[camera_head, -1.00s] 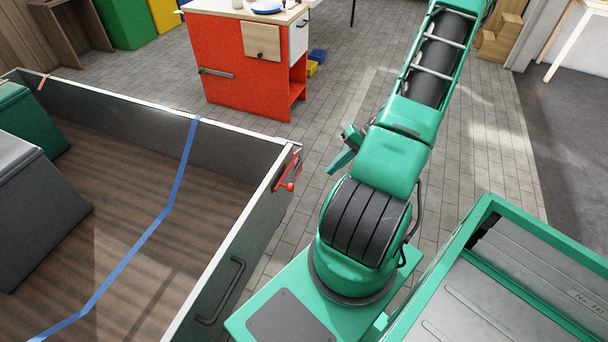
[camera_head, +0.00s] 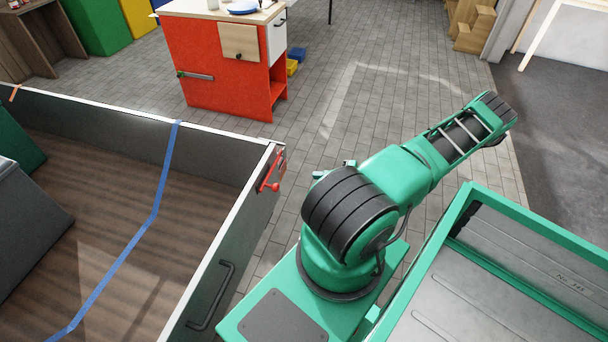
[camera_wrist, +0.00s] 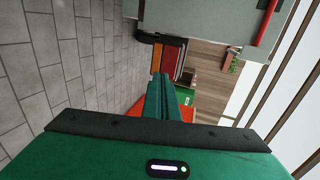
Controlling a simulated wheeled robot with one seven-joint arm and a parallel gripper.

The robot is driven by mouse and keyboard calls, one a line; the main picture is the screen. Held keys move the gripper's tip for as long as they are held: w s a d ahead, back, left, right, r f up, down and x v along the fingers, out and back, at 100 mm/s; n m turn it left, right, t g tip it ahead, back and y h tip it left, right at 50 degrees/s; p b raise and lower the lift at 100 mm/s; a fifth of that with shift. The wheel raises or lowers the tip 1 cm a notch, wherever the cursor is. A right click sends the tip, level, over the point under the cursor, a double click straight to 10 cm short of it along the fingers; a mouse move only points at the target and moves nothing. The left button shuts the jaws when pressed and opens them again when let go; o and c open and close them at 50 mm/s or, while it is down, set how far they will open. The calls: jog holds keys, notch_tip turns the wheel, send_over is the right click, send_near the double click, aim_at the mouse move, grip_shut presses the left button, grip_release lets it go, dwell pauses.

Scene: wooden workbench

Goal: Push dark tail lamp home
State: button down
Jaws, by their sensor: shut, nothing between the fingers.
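In the wrist view a lamp-like block (camera_wrist: 172,57) with orange and red faces sits under the edge of a grey panel, in a dark surround. I take it for the tail lamp; no part of it looks lit. My gripper (camera_wrist: 161,82) is shut and empty, its green fingers pointing at the block. The fingertips overlap the block's lower end in the picture; I cannot tell whether they touch. In the head view the lamp cannot be made out, and my gripper is mostly hidden behind my arm.
A grey-walled trailer bed (camera_head: 225,232) with a wooden floor fills the left, with a red latch (camera_head: 270,184) at its corner. A red cabinet (camera_head: 215,100) stands beyond. Paved floor (camera_head: 385,105) is open between. A green-rimmed tray (camera_head: 447,243) is at the lower right.

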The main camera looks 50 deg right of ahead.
send_near(282, 171)
jog(key=x, duration=0.5)
jog(key=shift+a+f, duration=0.1)
jog(key=shift+a, duration=0.3)
jog(key=shift+w+a, duration=0.15)
jog(key=shift+w, duration=0.2)
jog(key=shift+w, duration=0.1)
